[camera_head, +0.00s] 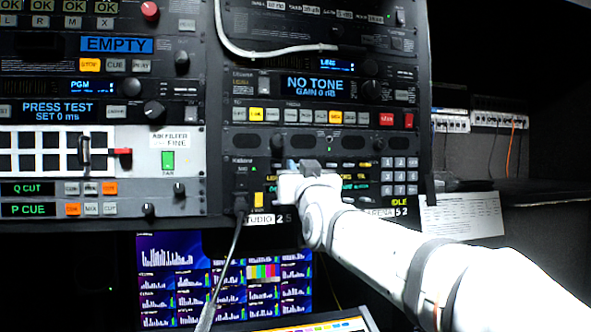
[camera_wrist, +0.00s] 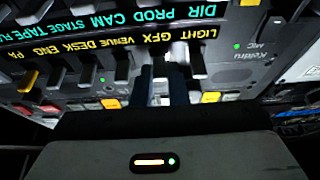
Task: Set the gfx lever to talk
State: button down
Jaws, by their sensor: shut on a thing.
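The intercom panel (camera_head: 245,178) sits low in the rack in the head view, partly hidden behind my arm. In the wrist view it appears upside down, with cyan and yellow channel labels; the GFX label (camera_wrist: 157,40) is in the yellow row. Below that label in the picture, my gripper (camera_wrist: 165,82) is shut on the gfx lever (camera_wrist: 160,88), which is mostly hidden between the dark fingers. I cannot tell the lever's position clearly. In the head view my gripper (camera_head: 288,172) reaches the panel's front, its fingertips hard to make out.
Lit buttons (camera_wrist: 210,97) line the panel near the gripper. A black cable (camera_head: 232,250) hangs from the panel's left. A monitor (camera_head: 170,275) is below, and a paper sheet (camera_head: 462,215) lies at right.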

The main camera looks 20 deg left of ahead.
jog(key=shift+f, duration=0.1)
jog(key=t+y+b, duration=0.1)
jog(key=b, duration=0.3)
jog(key=f+t+b, duration=0.1)
jog(key=b, duration=0.3)
jog(key=t+y+b, duration=0.1)
jog(key=t+b, duration=0.1)
jog(key=b, duration=0.3)
jog(key=shift+w+a+f+y, duration=0.2)
jog(key=shift+f+y, duration=0.05)
jog(key=shift+y, duration=0.05)
jog(key=shift+r, duration=0.1)
jog(key=c, duration=1.4)
grip_release()
jog(key=shift+c, duration=0.2)
jog(key=b+v, duration=0.3)
jog(key=v, duration=0.5)
